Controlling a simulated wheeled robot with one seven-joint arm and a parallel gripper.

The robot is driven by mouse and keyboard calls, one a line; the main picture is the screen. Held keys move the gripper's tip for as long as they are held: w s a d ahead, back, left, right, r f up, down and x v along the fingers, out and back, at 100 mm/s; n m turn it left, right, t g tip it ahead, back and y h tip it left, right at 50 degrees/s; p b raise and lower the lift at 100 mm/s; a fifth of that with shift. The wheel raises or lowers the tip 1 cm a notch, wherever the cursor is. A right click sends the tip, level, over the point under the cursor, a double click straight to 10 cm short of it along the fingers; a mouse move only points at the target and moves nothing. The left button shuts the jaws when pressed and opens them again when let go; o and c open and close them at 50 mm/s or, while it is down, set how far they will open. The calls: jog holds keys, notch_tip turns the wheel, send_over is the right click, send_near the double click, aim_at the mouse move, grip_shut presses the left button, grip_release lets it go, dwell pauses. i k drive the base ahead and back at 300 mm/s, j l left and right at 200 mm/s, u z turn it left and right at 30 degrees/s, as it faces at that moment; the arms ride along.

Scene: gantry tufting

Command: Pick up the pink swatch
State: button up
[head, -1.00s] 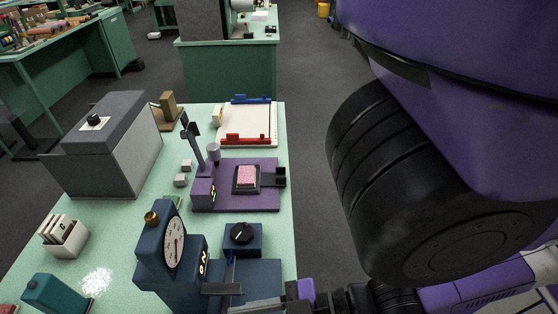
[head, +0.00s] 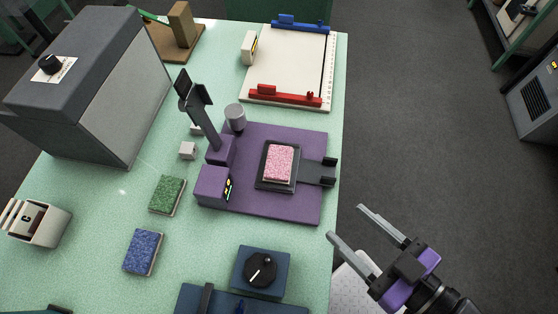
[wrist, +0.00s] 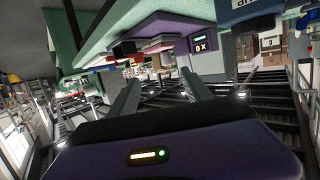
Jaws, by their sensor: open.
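The pink swatch (head: 279,162) lies flat on a dark square plate (head: 262,180) on the purple device (head: 300,207) in the head view. My gripper (head: 345,221) is open and empty at the lower right, off the table's right edge and apart from the swatch. Its two grey fingers point up and left in the head view. In the wrist view the fingers (wrist: 160,90) are spread with nothing between them.
A green swatch (head: 167,194) and a blue swatch (head: 143,251) lie left on the table. A dark blue dial box (head: 262,271) stands in front of the purple device, whose upright arm (head: 203,116) rises at its left. A grey box (head: 85,90) fills the back left.

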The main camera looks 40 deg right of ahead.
aim_at(278, 164)
jog(key=k+l+u, duration=0.35)
jog(key=k+u, duration=0.4)
jog(key=k, duration=0.2)
